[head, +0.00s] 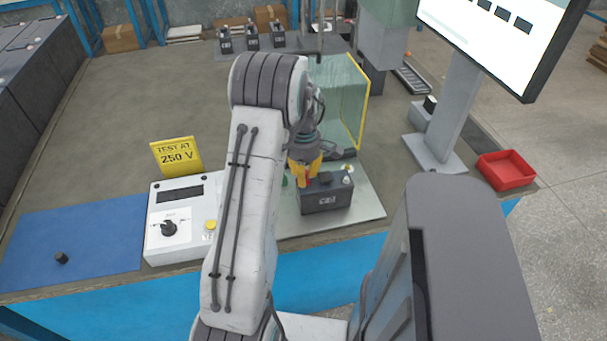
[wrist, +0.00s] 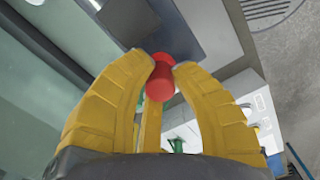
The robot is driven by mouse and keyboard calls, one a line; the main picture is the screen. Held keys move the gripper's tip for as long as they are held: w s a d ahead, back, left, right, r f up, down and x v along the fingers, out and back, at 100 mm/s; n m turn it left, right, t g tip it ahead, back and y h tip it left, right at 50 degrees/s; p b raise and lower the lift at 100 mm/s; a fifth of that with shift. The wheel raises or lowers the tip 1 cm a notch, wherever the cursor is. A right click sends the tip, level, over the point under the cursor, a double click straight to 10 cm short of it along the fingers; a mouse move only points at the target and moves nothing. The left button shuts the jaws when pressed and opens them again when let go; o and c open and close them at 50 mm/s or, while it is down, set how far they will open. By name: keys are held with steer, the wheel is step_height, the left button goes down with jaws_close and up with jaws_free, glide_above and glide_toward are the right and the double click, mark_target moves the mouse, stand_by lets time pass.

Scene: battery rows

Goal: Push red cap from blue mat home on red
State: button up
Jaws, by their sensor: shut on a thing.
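My gripper (head: 305,172) has yellow fingers and is shut on the red cap (wrist: 161,76), which shows between the fingertips in the wrist view. In the head view the gripper points down at the left end of the dark battery (head: 326,200). The red terminal is not clearly seen; the fingers and cap cover that end. I cannot tell whether the cap touches the battery. A pale post (head: 347,181) shows at the battery's right end. The blue mat (head: 105,225) lies at the left, with a black cap (head: 62,258) on it.
A white tester (head: 180,225) with a dial and a yellow "TEST AT 250 V" sign (head: 176,155) stand left of the battery. A clear yellow-edged screen (head: 345,95) stands behind it. A red tray (head: 506,170) and a monitor (head: 505,35) are at the right.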

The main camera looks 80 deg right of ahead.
steer(key=shift+f, duration=0.35)
stand_by(0.4)
steer(key=o, duration=1.4)
steer(key=shift+r, duration=0.25)
steer(key=shift+r+p, duration=2.35)
steer(key=shift+r, duration=1)
